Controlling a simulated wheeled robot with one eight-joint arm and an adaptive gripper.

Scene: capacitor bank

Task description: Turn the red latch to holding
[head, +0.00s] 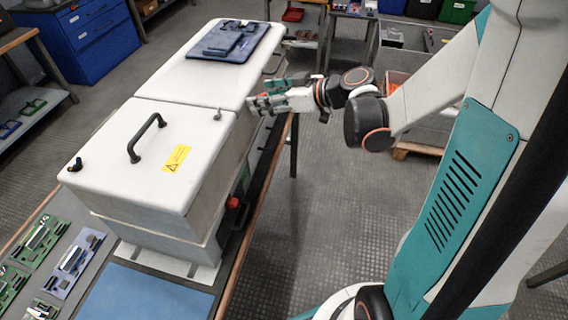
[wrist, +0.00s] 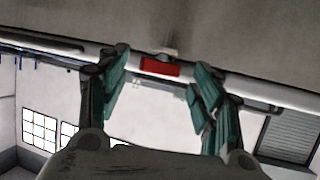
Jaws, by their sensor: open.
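A red rectangular piece (wrist: 160,67), which looks like the red latch, shows in the wrist view on a pale edge below a small grey bracket. It appears between my open fingers, and no contact shows. My gripper (head: 262,104), with teal fingers, is in the head view at the right side of the white cabinet (head: 150,150), close to the joint between its two lids. The fingers are empty.
The front lid bears a black handle (head: 147,138) and a yellow label (head: 177,158). A dark blue tray (head: 230,42) lies on the rear lid. A red knob-like part (head: 234,203) is low on the cabinet's right side. Floor (head: 330,190) to the right is clear.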

